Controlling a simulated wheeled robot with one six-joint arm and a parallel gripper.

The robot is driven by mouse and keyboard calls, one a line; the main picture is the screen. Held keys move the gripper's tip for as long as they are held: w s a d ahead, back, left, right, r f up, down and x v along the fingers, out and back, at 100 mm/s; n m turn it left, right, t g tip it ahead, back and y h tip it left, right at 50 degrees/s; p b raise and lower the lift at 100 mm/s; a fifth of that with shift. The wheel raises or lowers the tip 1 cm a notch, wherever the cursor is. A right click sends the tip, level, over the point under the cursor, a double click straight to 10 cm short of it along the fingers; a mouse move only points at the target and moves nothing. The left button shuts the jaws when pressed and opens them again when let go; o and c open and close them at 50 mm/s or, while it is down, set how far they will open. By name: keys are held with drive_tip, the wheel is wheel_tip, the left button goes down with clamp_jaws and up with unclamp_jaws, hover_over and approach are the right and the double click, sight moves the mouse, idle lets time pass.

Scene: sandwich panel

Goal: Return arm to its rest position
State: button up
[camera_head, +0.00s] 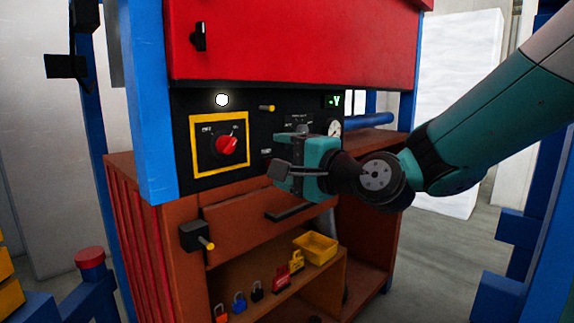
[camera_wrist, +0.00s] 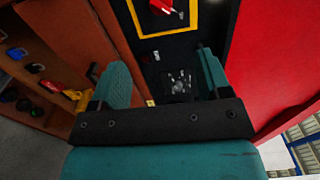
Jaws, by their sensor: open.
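My gripper (camera_head: 285,172) is teal with dark parts and hangs in front of the black control panel (camera_head: 262,109). My arm reaches in from the right side of the head view. In the wrist view the two fingers of my gripper (camera_wrist: 162,80) stand wide apart with nothing held between them. The panel's dark face and a small knob (camera_wrist: 180,87) show between and beyond the fingers. My gripper covers part of the panel's lower right in the head view. I cannot tell how far its tips are from the panel.
A red rotary switch (camera_head: 227,145) sits in a yellow frame on the panel. A red cabinet door (camera_head: 300,40) is above. Below, a brown shelf (camera_head: 325,278) holds a yellow bin (camera_head: 315,247) and several padlocks. Blue posts (camera_head: 147,90) stand at the left and right.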

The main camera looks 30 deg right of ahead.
idle(0.3)
drive_tip(key=s+a+f+n+g+y+p, duration=0.1)
drive_tip(key=s+a+f+n+g+p, duration=0.5)
drive_tip(key=s+a+n+g, duration=0.8)
drive_tip(key=s+d+f+n+g+h, duration=0.2)
drive_tip(key=s+d+n+g, duration=0.1)
drive_tip(key=s+n, duration=0.4)
drive_tip(key=shift+s+d+n, duration=0.4)
drive_tip(key=shift+s+d, duration=0.25)
drive_tip(key=shift+s, duration=0.1)
drive_tip(key=shift+f, duration=0.1)
